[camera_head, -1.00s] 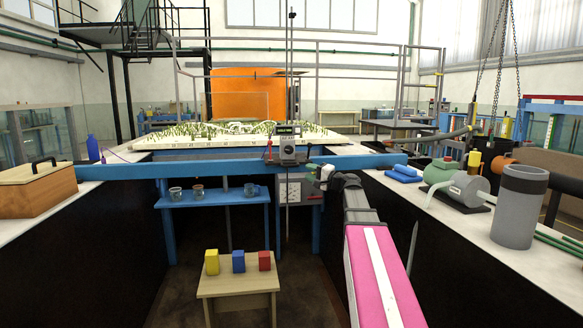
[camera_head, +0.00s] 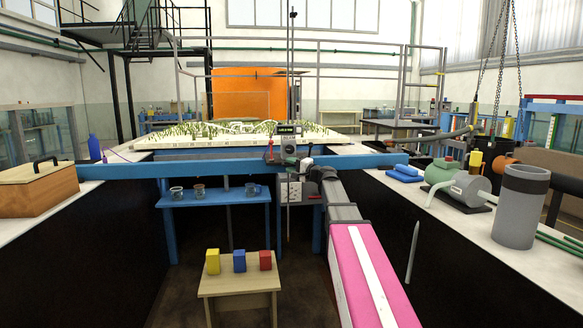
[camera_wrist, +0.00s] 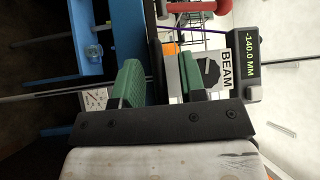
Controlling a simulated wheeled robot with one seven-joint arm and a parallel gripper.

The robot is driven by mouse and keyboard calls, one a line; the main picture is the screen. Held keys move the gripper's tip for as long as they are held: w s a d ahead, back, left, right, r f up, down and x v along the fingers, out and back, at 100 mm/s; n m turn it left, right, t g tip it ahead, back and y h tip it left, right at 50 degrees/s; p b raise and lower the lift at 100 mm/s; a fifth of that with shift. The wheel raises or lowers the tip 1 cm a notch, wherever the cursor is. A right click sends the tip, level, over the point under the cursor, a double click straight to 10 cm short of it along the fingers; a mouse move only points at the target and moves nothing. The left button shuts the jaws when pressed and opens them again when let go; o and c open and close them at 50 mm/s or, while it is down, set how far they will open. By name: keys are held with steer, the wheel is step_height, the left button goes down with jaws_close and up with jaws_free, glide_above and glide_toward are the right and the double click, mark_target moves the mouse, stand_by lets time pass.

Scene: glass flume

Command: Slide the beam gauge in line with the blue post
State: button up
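The beam gauge (camera_head: 288,146) is a grey box with a small display, on the long blue beam (camera_head: 230,165) that crosses the channel. In the wrist view its BEAM label (camera_wrist: 225,66) and its display (camera_wrist: 256,50), reading -140.0 MM, lie beyond the right finger. My gripper (camera_wrist: 159,75) is open, its green pads apart, close in front of the gauge. I cannot tell whether a pad touches it. In the head view my gripper (camera_head: 312,170) is just right of the gauge. The blue post (camera_head: 239,261) is the middle block on a low wooden table, left of the gauge.
A yellow block (camera_head: 213,262) and a red block (camera_head: 265,260) flank the blue one. A blue bench (camera_head: 215,200) with several cups stands under the beam. A red-knobbed lever (camera_wrist: 200,7) shows near the gauge. A pump (camera_head: 465,189) and grey cylinder (camera_head: 519,207) stand right.

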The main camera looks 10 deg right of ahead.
jaws_close()
steer(key=shift+a, duration=0.15)
steer(key=a, duration=2.4)
steer(key=shift+a, duration=0.4)
jaws_free()
steer(key=shift+s+d, duration=0.1)
